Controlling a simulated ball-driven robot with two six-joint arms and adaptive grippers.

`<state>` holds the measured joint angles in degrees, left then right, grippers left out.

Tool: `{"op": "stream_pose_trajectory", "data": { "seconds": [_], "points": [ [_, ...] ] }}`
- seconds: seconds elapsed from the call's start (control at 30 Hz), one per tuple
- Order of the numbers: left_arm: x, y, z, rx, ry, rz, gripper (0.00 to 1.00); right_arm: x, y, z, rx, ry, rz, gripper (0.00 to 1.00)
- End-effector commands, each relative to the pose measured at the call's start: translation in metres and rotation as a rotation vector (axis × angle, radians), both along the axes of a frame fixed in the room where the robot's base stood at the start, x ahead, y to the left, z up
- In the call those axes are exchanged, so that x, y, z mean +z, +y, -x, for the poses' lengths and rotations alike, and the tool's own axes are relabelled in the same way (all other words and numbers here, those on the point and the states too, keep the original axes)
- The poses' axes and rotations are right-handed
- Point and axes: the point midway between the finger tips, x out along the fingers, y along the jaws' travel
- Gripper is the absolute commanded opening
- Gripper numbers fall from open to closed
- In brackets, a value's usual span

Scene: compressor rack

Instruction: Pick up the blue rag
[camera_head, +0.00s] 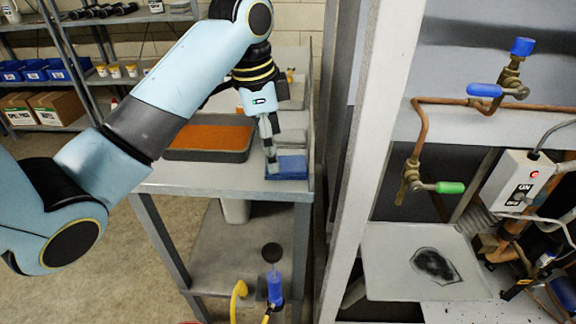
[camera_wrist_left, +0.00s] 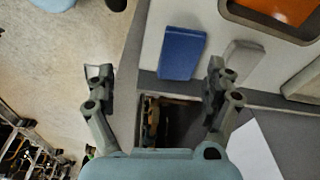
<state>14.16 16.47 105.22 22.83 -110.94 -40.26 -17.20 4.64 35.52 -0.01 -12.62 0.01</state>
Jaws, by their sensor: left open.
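The blue rag (camera_head: 291,168) is a folded, flat rectangular block on the grey table top, near its front right corner. In the left wrist view the rag (camera_wrist_left: 181,52) lies ahead of the fingertips, nearer the right-hand finger. My left gripper (camera_head: 271,160) points down at the rag's left part in the head view, and its fingers overlap the rag there. In the left wrist view my left gripper (camera_wrist_left: 157,76) is open with nothing between its fingers. Whether a fingertip touches the rag cannot be told. My right gripper is in neither view.
An orange-filled dark tray (camera_head: 208,139) lies left of the rag. A grey block (camera_wrist_left: 243,58) sits beside the rag in the wrist view. A white rack post (camera_head: 372,150) stands right of the table, with copper pipes and valves beyond. A blue-handled item (camera_head: 275,288) stands on the lower shelf.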

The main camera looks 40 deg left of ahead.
Motion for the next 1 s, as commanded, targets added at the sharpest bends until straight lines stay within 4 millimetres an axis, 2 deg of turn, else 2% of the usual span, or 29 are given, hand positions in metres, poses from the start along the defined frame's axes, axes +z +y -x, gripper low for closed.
{"op": "stream_pose_trajectory", "data": {
  "seconds": [0.03, 0.13, 0.27, 0.67, 0.83, 1.0],
  "points": [
    [0.012, 0.004, -0.012, -0.035, 0.001, 0.004, 0.87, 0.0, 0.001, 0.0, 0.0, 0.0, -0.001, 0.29],
    [0.029, 0.01, -0.027, -0.099, 0.01, 0.016, 0.87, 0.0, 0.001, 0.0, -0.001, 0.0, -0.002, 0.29],
    [0.034, 0.012, -0.033, -0.133, 0.018, 0.023, 0.87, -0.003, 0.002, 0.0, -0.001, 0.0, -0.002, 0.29],
    [-0.018, 0.006, -0.038, -0.134, 0.018, 0.024, 0.87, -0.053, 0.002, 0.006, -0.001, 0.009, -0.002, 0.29],
    [-0.029, 0.005, -0.04, -0.133, 0.018, 0.023, 0.87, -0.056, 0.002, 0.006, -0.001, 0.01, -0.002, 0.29],
    [-0.056, 0.003, -0.044, -0.132, 0.02, 0.025, 0.87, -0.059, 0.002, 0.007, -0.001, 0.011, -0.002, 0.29]
  ]
}}
